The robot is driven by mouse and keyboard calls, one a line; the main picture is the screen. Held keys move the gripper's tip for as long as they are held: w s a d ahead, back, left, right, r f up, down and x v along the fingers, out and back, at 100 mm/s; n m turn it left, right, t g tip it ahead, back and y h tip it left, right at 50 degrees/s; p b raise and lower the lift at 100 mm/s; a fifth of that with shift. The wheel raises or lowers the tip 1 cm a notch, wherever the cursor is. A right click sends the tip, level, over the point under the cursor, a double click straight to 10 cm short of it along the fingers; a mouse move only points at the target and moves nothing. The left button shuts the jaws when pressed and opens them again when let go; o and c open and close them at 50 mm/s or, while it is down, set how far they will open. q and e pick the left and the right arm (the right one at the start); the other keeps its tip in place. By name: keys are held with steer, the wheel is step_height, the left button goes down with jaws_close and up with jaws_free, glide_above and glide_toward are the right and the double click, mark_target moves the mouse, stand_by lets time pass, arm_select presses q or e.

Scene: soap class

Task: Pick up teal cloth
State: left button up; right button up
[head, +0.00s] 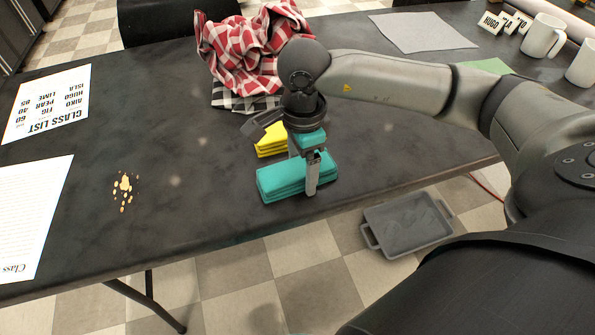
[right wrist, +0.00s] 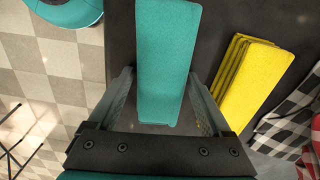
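A folded teal cloth (head: 275,182), thick and stacked in layers, lies near the front edge of the dark table. My right gripper (head: 304,172) points down over the cloth's right part. In the right wrist view the teal cloth (right wrist: 166,52) extends between the two spread fingers of my right gripper (right wrist: 165,98), with a small gap on each side. The gripper is open; how low the fingertips reach beside the cloth is hard to tell. My left gripper is not in view.
Folded yellow cloths (head: 271,140) lie just behind the teal one. A red checkered cloth (head: 240,55) is heaped on a black checkered one (head: 232,98). Crumbs (head: 124,188) and papers (head: 48,102) lie left. A grey tray (head: 408,224) is on the floor. Mugs (head: 543,36) stand back right.

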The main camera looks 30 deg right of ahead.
mark_target(302, 165)
steer(key=c, duration=1)
steer(key=shift+r, duration=0.15)
steer(key=shift+r, duration=0.55)
step_height(302, 165, up, 8)
steer(key=p, duration=0.3)
steer(key=shift+f, duration=0.25)
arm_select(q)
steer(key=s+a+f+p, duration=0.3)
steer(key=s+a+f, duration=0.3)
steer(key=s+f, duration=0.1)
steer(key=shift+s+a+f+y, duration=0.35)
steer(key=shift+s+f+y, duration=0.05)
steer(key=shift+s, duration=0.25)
arm_select(e)
step_height(302, 165, up, 11)
steer(key=shift+r, duration=0.1)
